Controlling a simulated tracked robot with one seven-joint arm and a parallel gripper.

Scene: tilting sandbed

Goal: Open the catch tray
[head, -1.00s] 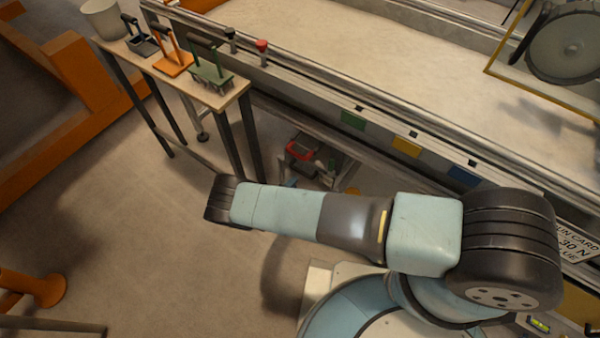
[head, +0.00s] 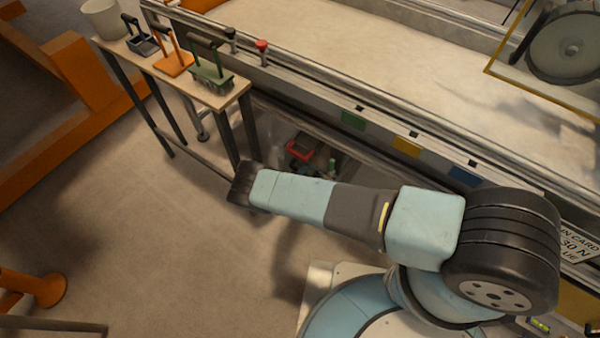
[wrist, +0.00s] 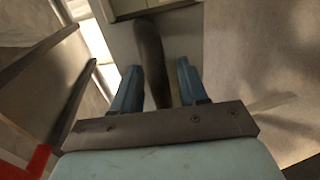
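My gripper (wrist: 158,68) shows in the wrist view with its two blue fingers apart. A dark, slightly curved bar or shadow (wrist: 150,45) runs between the fingers; I cannot tell which it is, or whether anything touches them. A pale grey panel (wrist: 185,35) lies beyond the fingertips, with a beige-green framed edge (wrist: 150,8) at the top. I cannot tell whether these belong to the catch tray.
The sandbed (head: 400,80) runs across the head view, with green, yellow and blue labels on its side. A narrow table (head: 205,92) with sand tools stands at its left. A red-rimmed item (head: 302,148) lies under the bed.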

